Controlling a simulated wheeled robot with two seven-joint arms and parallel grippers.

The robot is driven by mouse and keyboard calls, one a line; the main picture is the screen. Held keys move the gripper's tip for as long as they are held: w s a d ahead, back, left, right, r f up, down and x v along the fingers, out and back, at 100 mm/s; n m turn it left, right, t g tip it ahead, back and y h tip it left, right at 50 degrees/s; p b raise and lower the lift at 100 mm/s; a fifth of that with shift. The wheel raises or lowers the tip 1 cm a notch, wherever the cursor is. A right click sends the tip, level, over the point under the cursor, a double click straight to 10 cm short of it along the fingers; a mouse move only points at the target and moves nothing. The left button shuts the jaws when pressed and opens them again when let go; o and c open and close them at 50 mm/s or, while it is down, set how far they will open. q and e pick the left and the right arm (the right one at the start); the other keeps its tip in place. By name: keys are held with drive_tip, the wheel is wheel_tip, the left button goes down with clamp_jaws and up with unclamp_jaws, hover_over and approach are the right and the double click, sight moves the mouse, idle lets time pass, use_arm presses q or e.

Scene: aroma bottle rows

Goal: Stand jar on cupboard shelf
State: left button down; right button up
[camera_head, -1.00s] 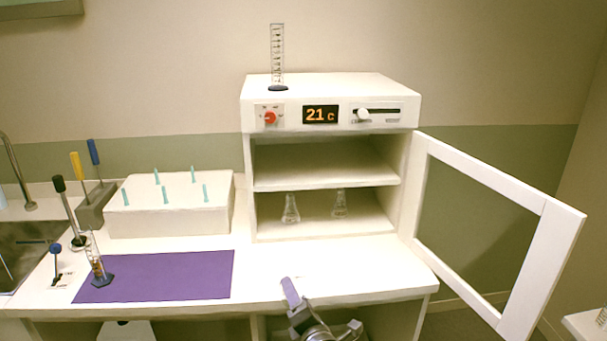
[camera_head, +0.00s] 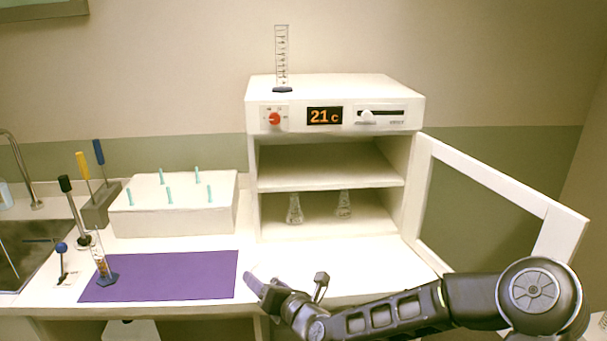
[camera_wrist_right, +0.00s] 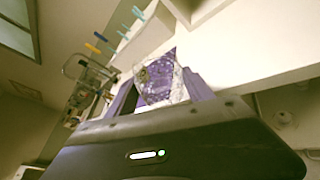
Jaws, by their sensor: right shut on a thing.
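My right gripper (camera_head: 287,282) is over the front edge of the counter, below and in front of the cupboard. In the right wrist view its purple fingers (camera_wrist_right: 160,92) are shut on a clear glass jar (camera_wrist_right: 158,80). In the head view I cannot make out the jar clearly. The white cupboard (camera_head: 440,120) has a 21 c display and its door (camera_head: 490,180) stands open to the right. Its upper shelf (camera_head: 330,172) is bare. Two small glass flasks (camera_head: 294,210) (camera_head: 344,205) stand on the lower shelf. My left gripper is not in view.
A measuring cylinder (camera_head: 281,60) stands on the cupboard top. A purple mat (camera_head: 170,278) with another cylinder (camera_head: 103,268) on its left edge lies on the counter. A white peg box (camera_head: 170,215) and a sink (camera_head: 30,250) are further left. Counter before the cupboard is clear.

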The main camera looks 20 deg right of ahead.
drive_tip(key=w+d+r+h, duration=0.1)
drive_tip(key=d+r+h, duration=0.2)
drive_tip(key=d+r, duration=0.8)
drive_tip(key=s+d+r+n+g+h, duration=0.1)
drive_tip(key=s+d+r+n+h, duration=0.1)
drive_tip(key=d, duration=0.4)
drive_tip(key=shift+s+d+n, duration=0.2)
drive_tip(key=shift+s+n, duration=0.05)
drive_tip(key=shift+n, duration=0.05)
